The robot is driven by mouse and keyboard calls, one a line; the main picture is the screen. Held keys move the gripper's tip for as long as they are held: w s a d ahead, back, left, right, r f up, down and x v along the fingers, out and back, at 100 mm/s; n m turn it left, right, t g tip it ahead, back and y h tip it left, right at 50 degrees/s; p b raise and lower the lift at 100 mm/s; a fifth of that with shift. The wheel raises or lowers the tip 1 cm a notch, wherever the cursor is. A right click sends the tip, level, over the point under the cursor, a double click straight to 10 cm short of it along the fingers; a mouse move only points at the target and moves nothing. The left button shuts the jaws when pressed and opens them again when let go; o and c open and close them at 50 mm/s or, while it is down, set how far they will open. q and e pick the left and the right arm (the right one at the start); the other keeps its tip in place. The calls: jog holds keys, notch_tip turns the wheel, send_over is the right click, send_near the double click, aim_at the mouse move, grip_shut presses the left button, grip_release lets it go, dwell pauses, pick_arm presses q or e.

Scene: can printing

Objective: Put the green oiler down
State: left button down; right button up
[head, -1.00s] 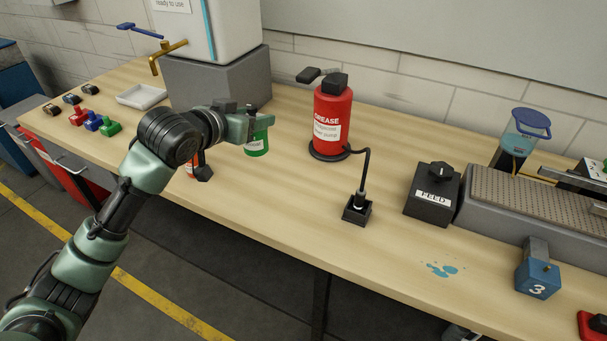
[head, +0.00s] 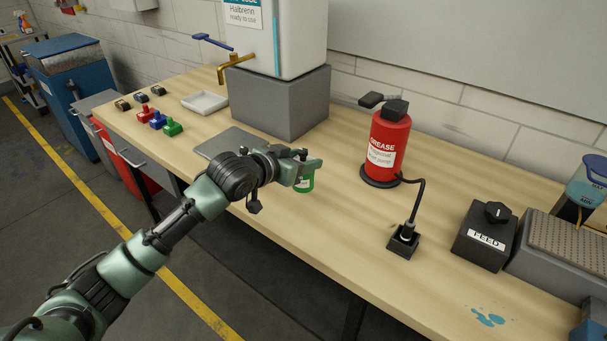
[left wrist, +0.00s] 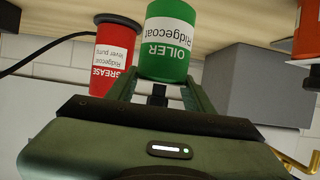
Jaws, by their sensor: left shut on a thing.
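My left gripper (head: 306,168) is shut on the green oiler (head: 305,184), in front of the grease pump and over the workbench (head: 330,240). In the left wrist view the green oiler (left wrist: 168,42), with its white "OILER Ridgecoat" label, shows upside down between the fingers (left wrist: 158,95). My right gripper is not in view.
The red grease pump (head: 388,145) stands right of the oiler, its black hose running to a small black block (head: 403,243). A grey mat (head: 222,140), white tray (head: 204,102) and grey block (head: 285,100) lie behind. Small coloured pieces (head: 172,127) stand left. Bench front is clear.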

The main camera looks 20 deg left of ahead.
pick_arm(q)
jog(key=shift+f, duration=2.45)
jog(key=c, duration=0.6)
grip_release()
jog(key=shift+f, duration=0.15)
jog(key=b+v, duration=0.1)
jog(key=v, duration=1.1)
